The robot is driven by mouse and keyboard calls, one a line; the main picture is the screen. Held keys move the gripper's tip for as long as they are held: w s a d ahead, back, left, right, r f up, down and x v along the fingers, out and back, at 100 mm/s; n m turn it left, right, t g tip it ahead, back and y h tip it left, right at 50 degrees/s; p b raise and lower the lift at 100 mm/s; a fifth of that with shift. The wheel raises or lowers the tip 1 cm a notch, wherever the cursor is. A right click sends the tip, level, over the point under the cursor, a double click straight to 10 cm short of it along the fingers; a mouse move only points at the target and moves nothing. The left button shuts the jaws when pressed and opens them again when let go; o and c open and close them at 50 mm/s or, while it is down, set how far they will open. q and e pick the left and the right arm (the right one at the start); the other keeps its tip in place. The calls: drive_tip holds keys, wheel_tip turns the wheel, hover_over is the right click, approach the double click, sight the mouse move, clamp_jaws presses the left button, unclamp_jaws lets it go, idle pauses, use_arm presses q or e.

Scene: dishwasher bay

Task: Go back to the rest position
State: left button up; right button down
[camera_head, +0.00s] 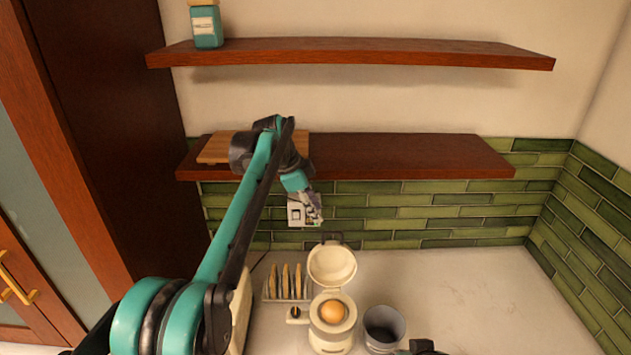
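My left arm reaches up from the lower left, bends above the lower shelf and points down. My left gripper (314,212) hangs in front of the green tiles, above the counter and the cream cooker (331,340). It looks clear of both. The fingers are small and dark, so I cannot tell whether they are open or shut, and I see no object clearly held. The cooker's lid (331,265) stands open, and a brown egg (333,311) sits inside. My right gripper cannot be made out; only a dark piece shows at the bottom edge.
A toast rack (268,295) with several slices stands left of the cooker, and a grey cup (384,328) to its right. A cream appliance (242,310) is partly hidden by my arm. Two shelves (400,155) cross the wall. The counter's right side (490,300) is clear.

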use_arm(q)
drive_tip(key=s+a+f+n+t+y+b, duration=0.1)
drive_tip(key=s+a+f+n+t+b, duration=0.1)
drive_tip(key=s+a+f+n+b, duration=0.5)
drive_tip(key=s+a+f+n+t+y+b, duration=0.15)
drive_tip(key=s+a+f+b, duration=0.3)
drive_tip(key=s, duration=0.45)
drive_tip(key=s+a+f+n+t+y+b, duration=0.1)
drive_tip(key=s+a+f+n+b, duration=0.2)
drive_tip(key=s+f, duration=0.5)
drive_tip(key=s+a+f+n+t+y+b, duration=0.1)
drive_tip(key=s+a+f+n+b, duration=0.2)
drive_tip(key=f, duration=1.1)
drive_tip(key=s+n+b, duration=0.3)
drive_tip(key=s, duration=0.3)
drive_tip(key=shift+a, duration=0.35)
